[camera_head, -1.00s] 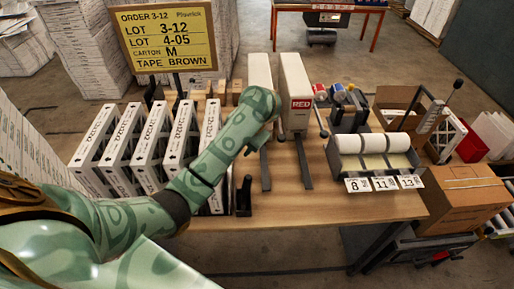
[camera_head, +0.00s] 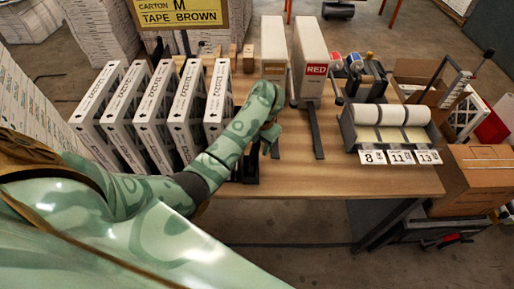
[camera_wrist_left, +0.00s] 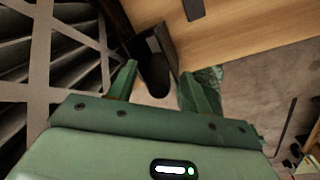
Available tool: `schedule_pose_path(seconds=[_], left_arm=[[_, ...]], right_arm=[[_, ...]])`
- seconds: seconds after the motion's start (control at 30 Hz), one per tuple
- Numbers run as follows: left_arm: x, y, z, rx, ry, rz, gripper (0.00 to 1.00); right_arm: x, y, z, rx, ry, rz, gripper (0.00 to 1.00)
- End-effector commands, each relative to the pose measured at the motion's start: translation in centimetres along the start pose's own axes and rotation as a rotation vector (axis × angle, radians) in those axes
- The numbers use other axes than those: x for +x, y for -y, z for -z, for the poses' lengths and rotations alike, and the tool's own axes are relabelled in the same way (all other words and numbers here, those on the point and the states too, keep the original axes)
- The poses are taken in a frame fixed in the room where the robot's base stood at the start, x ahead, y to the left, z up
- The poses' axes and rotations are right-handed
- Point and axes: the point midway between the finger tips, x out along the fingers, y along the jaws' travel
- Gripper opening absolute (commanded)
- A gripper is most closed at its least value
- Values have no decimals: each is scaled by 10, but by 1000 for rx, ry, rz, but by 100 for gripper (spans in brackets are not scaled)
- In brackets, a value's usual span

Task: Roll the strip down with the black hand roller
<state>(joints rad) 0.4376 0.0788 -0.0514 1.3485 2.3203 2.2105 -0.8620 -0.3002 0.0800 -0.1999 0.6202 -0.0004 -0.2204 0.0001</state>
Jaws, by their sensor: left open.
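The black hand roller (camera_head: 249,172), as far as I can make it out, stands near the front edge of the wooden table, partly covered by my left arm and gripper. My left gripper (camera_head: 270,146) is beside and above it in the head view. In the left wrist view, my open green fingers (camera_wrist_left: 158,80) point at a black upright piece (camera_wrist_left: 157,64), which shows between and beyond the tips. I cannot tell whether they touch it. I cannot single out the strip. My right gripper is out of view.
White boxed filters (camera_head: 180,105) stand in a row at the left. Two white boxes, one with a red label (camera_head: 309,62), stand behind the gripper. A label-roll dispenser (camera_head: 390,131) is at the right. The table front (camera_head: 310,180) is clear right of the gripper.

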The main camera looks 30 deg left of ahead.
Motion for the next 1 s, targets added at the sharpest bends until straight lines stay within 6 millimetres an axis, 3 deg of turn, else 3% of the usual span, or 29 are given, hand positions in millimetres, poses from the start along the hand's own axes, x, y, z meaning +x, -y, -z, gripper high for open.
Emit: schedule_pose_path(seconds=[0.13, 0.43, 0.47, 0.63, 0.67, 0.7, 0.77, 0.8, 1.0], left_arm=[[13, 0, 0, 0, 0, 0, 50], [15, 0, 0, -1, 1, 0, 50], [15, 0, 0, -1, 1, 0, 47], [15, 0, 0, 0, 1, 0, 0], [15, 0, 0, 0, 1, 0, 0], [14, 0, 0, 0, 2, -1, 22], [14, 0, 0, 0, 2, -1, 5], [14, 0, 0, 0, 2, -1, 2], [11, 0, -1, -1, 2, 0, 2]], right_arm=[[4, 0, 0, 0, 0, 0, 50], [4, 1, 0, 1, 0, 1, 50], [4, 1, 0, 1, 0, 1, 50], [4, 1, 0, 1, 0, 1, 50], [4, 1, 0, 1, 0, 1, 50], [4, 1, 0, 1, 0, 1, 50], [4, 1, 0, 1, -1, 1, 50], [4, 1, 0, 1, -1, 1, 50], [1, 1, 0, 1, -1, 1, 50]])
